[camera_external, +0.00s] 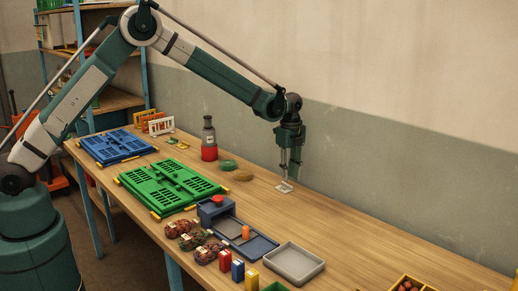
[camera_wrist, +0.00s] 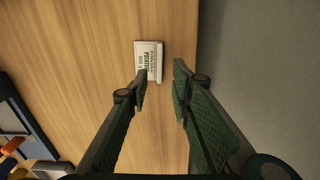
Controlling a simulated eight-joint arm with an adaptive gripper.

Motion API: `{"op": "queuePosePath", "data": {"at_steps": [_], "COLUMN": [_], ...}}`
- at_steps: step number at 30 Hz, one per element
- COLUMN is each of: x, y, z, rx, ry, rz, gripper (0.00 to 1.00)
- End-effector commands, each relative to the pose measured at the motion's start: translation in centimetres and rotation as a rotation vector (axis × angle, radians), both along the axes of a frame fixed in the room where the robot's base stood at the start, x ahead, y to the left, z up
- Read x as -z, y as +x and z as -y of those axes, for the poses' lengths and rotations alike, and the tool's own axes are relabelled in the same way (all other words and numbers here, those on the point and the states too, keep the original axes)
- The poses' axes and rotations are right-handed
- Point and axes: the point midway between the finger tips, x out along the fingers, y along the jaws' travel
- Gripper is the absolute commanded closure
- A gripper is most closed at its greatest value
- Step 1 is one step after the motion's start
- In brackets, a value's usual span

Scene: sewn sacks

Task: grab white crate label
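The white crate label (camera_external: 284,188) lies at the back of the wooden table, right below my gripper (camera_external: 290,176). In the wrist view the label (camera_wrist: 148,59) is a small white card with green print, close to the table's edge. My gripper (camera_wrist: 162,80) is open, with a gap between its green-padded fingers. The label sits just beyond the fingertips, nearer the left finger, which hides its lower left corner. I cannot tell whether a finger touches the label.
Green (camera_external: 170,186) and blue (camera_external: 116,146) folded crates lie to the left. A grey tray (camera_external: 293,263) and a dark blue tray (camera_external: 258,248) are at the front. A bottle (camera_external: 208,130) stands behind. The wooden surface right of the label is clear.

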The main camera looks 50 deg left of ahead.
Motion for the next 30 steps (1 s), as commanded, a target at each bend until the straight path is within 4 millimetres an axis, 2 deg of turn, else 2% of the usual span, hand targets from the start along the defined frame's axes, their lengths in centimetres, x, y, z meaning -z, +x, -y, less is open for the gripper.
{"op": "queuePosePath", "data": {"at_steps": [6,12,29,30], "x": [2.5,3.9,4.0,4.0], "y": [-0.1,-0.1,-0.1,-0.1], "z": [0.2,0.2,0.2,0.2], "rx": [0.0,0.0,0.0,0.0], "ry": [0.0,0.0,0.0,0.0], "rz": [0.0,0.0,0.0,0.0], "gripper": [0.77,0.77,0.77,0.81]}}
